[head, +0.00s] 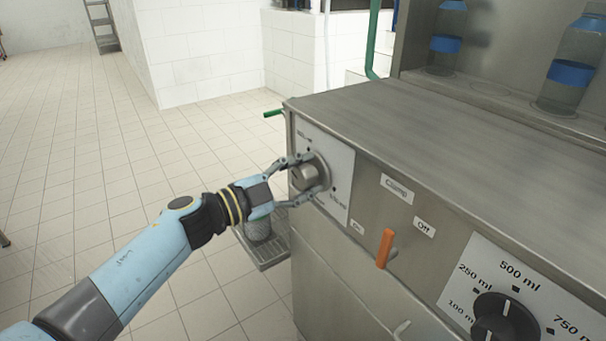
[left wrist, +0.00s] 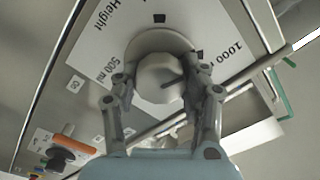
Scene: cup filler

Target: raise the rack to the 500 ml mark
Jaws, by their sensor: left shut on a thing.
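My left gripper (head: 307,178) is shut on the silver height knob (head: 306,177) at the far left of the machine's front panel. In the left wrist view the fingers (left wrist: 160,95) close on both sides of the round height knob (left wrist: 158,75). Its white plate (left wrist: 105,40) reads "Height", "500 ml" and "1000 ml". A short dark line on the knob points toward the 1000 ml side. My right gripper is not in view.
An orange clamp lever (head: 385,248) sits right of the height plate, between "On" and "Off" labels. A volume dial (head: 500,318) is at the lower right. Blue-banded bottles (head: 573,75) stand at the back right. The tiled floor on the left is open.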

